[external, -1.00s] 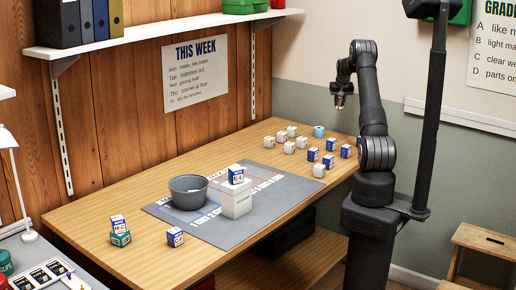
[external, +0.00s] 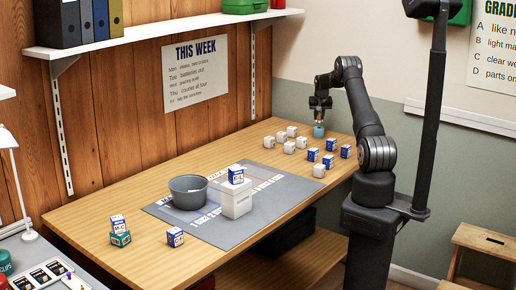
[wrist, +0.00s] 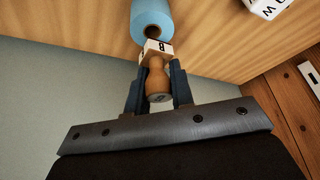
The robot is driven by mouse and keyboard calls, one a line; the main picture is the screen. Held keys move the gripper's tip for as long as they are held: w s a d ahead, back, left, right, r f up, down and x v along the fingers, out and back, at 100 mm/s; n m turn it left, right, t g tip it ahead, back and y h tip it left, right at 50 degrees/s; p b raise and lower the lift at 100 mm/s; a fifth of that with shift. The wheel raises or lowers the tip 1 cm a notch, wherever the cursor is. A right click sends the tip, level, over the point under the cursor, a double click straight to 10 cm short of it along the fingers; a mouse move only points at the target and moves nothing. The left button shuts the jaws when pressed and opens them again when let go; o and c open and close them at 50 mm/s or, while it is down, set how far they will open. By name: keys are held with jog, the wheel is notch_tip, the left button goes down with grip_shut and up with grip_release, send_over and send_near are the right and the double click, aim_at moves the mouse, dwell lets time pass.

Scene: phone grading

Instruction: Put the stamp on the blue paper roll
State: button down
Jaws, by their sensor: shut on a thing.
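The blue paper roll (external: 319,131) stands upright at the far end of the wooden table. It also shows at the top of the wrist view (wrist: 151,15), with its dark core hole partly visible. My gripper (external: 319,112) is right above the roll, pointing down. In the wrist view my gripper (wrist: 157,80) is shut on the stamp, which has a wooden handle (wrist: 157,76) and a pale block marked with a letter. The stamp's block overlaps the near end of the roll; I cannot tell whether they touch.
The wall is behind the roll.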

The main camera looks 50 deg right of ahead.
jog(key=shift+f, duration=1.2)
jog(key=shift+f, duration=0.15)
jog(key=c, duration=1.3)
grip_release()
jog(key=shift+o, duration=0.2)
jog(key=v, duration=1.2)
